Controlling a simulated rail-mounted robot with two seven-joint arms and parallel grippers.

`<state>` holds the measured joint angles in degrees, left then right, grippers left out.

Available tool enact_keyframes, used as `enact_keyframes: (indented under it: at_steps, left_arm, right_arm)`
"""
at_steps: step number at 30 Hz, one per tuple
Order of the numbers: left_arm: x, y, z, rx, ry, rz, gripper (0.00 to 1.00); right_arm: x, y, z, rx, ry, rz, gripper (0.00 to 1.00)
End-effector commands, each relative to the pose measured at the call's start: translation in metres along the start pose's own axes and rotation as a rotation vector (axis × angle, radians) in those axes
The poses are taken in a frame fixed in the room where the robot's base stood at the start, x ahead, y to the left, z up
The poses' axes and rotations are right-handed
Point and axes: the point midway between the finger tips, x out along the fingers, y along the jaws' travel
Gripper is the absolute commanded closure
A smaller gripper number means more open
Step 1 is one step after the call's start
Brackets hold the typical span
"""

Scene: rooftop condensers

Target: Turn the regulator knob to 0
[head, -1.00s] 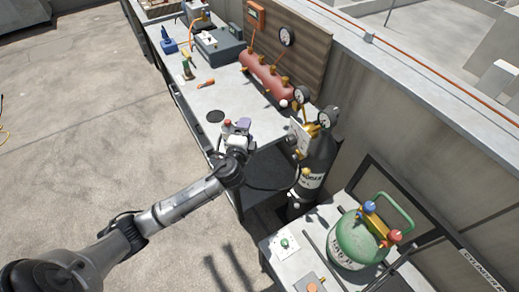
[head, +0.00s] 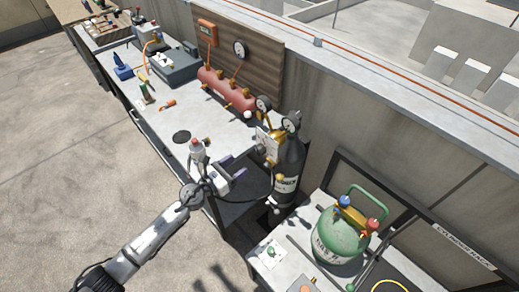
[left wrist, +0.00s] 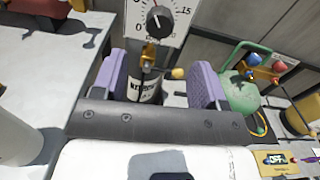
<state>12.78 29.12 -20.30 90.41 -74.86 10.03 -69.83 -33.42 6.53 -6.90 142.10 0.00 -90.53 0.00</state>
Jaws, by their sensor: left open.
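The regulator knob (left wrist: 159,21) is a black round knob on a white dial plate (left wrist: 168,45) with 0 at lower left and 15 at right. Its exact pointer setting is hard to read. In the head view the dial plate (head: 267,143) stands at the regulator on top of the dark cylinder (head: 289,165). My left gripper (head: 231,170) is open and empty, to the left of the regulator and apart from it. In the left wrist view its purple fingers (left wrist: 157,82) are spread below the knob, with brass fittings and the cylinder label showing between them. My right gripper does not show.
Two gauges (head: 291,122) stand above the regulator. A red manifold (head: 226,88) sits on the workbench (head: 205,126) behind. A green tank (head: 338,235) with coloured valve knobs stands on the bench at right. A grey wall is close behind the cylinder.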

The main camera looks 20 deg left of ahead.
Motion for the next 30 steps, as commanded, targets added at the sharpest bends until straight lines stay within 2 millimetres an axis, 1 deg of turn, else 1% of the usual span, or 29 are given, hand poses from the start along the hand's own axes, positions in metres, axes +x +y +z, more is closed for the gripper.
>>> enact_keyframes:
  at_steps: [1, 6, 12, 15, 21, 30]
  left_arm:
    - [0.011, 0.000, 0.001, -0.001, -0.003, 0.000, 0.33]
    - [0.044, 0.000, 0.001, -0.002, -0.004, 0.002, 0.33]
    - [0.076, 0.000, -0.001, -0.004, -0.002, 0.001, 0.33]
    - [0.089, 0.000, -0.001, -0.003, -0.001, 0.002, 0.33]
    - [0.104, 0.000, 0.000, -0.002, -0.001, 0.001, 0.33]
    - [0.109, 0.000, 0.000, -0.002, 0.000, 0.001, 0.33]
  right_arm:
    - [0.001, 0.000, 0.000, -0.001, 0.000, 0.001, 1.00]
    - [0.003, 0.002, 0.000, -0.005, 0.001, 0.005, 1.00]
    - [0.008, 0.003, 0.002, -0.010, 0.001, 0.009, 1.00]
    - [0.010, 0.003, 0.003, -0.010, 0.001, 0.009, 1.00]
    - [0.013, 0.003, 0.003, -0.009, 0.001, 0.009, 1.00]
    - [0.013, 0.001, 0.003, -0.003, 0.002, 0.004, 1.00]
